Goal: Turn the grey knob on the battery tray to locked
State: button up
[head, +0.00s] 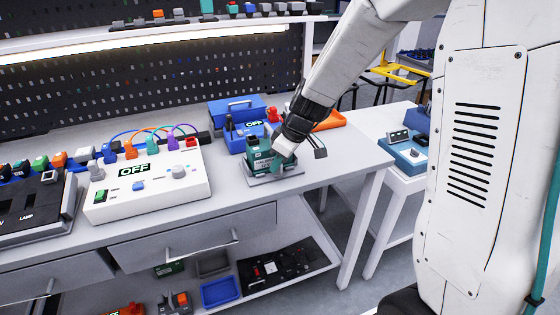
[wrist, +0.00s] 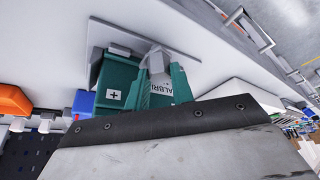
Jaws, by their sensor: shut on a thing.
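The battery tray (head: 262,181) is a flat grey plate near the front right of the workbench. A dark green battery (head: 258,158) stands on it. In the wrist view the battery (wrist: 112,88) shows a white plus label, and the grey tray (wrist: 130,32) lies beyond it. The grey knob (wrist: 157,66) is at the tray's edge, between the teal fingertips of my gripper (wrist: 158,76). My gripper (head: 279,163) is shut on the knob, reaching down beside the battery. In the head view the gripper hides the knob. I cannot tell which way the knob is turned.
A white console (head: 148,187) reading OFF, with coloured cables, stands to the left. A blue unit (head: 236,140), also reading OFF, and a blue box (head: 238,108) are close behind the battery. An orange tray (head: 330,121) lies behind my gripper. The bench's right end is clear.

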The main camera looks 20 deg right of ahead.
jog(key=shift+d+n+g+y, duration=0.1)
jog(key=shift+n+g+y, duration=0.4)
jog(key=shift+n, duration=1.2)
jog(key=o, duration=1)
jog(key=shift+d, duration=0.1)
jog(key=shift+d+r, duration=0.1)
jog(key=shift+r, duration=0.4)
jog(key=v, duration=0.7)
jog(key=shift+s, duration=0.1)
